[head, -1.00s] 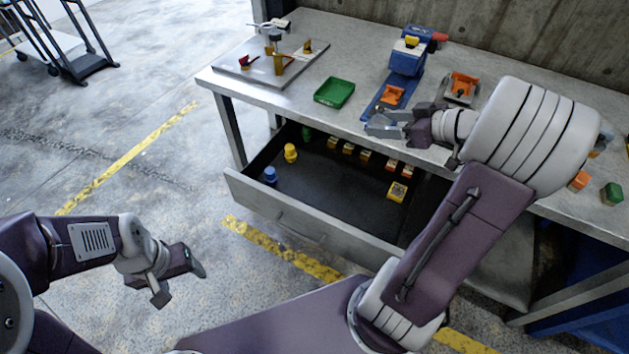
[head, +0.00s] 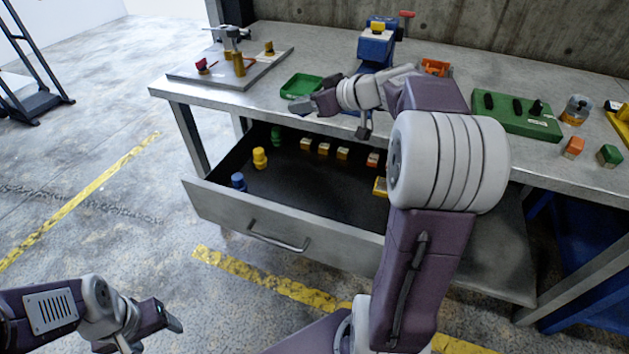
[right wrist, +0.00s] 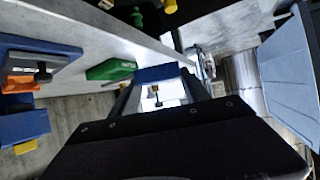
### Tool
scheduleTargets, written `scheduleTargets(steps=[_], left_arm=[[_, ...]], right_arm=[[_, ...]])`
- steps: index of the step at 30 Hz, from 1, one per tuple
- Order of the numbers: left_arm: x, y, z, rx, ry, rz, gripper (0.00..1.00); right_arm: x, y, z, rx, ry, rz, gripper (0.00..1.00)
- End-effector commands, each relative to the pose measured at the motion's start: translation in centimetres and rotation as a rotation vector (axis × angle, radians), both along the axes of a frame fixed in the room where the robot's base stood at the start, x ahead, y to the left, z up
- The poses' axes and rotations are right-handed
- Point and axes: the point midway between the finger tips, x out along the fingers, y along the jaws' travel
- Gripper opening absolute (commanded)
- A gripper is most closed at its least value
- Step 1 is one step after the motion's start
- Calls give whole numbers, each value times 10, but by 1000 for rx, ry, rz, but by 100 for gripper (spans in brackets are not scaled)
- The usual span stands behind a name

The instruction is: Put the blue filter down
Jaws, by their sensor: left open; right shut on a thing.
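My right gripper (head: 335,116) is at the bench's front edge, in front of the green tray (head: 303,86) and above the open drawer. In the right wrist view it is shut on a blue piece (right wrist: 162,73), which I take for the blue filter; only part of it shows between the fingers. In the head view my wrist and fingers hide this piece. My left gripper (head: 152,333) is open and empty, low at the lower left, away from the bench. The drawer (head: 280,222) stands pulled out.
A blue knob-shaped piece (head: 238,182), a yellow one (head: 259,158), a green one (head: 276,136) and several small blocks stand in the drawer. The drawer's middle floor is clear. A blue press (head: 376,45) and a fixture plate (head: 225,72) stand on the bench.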

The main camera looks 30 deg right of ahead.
Motion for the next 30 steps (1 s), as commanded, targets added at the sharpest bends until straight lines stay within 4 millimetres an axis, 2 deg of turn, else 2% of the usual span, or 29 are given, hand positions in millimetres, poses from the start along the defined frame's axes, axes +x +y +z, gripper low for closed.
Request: scheduleTargets(steps=[1, 3, 15, 18, 21, 27, 30], left_arm=[[0, 0, -14, 0, 0, 0, 66], [0, 0, -22, 0, 0, 0, 66], [0, 0, -64, 0, 0, 0, 66], [0, 0, -72, 0, 0, 0, 66], [0, 0, -76, 0, 0, 0, 66], [0, 0, -77, 0, 0, 0, 66], [0, 0, -86, 0, 0, 0, 66]], right_arm=[[-1, 0, -27, 5, 6, 0, 12], [0, 0, -49, 5, 5, -1, 12], [-1, 0, -162, 4, 5, -1, 12], [0, 0, -185, 3, 4, 0, 12], [0, 0, -200, 3, 3, -1, 12], [0, 0, -206, 0, 0, 1, 12], [0, 0, -227, 3, 4, 0, 12]])
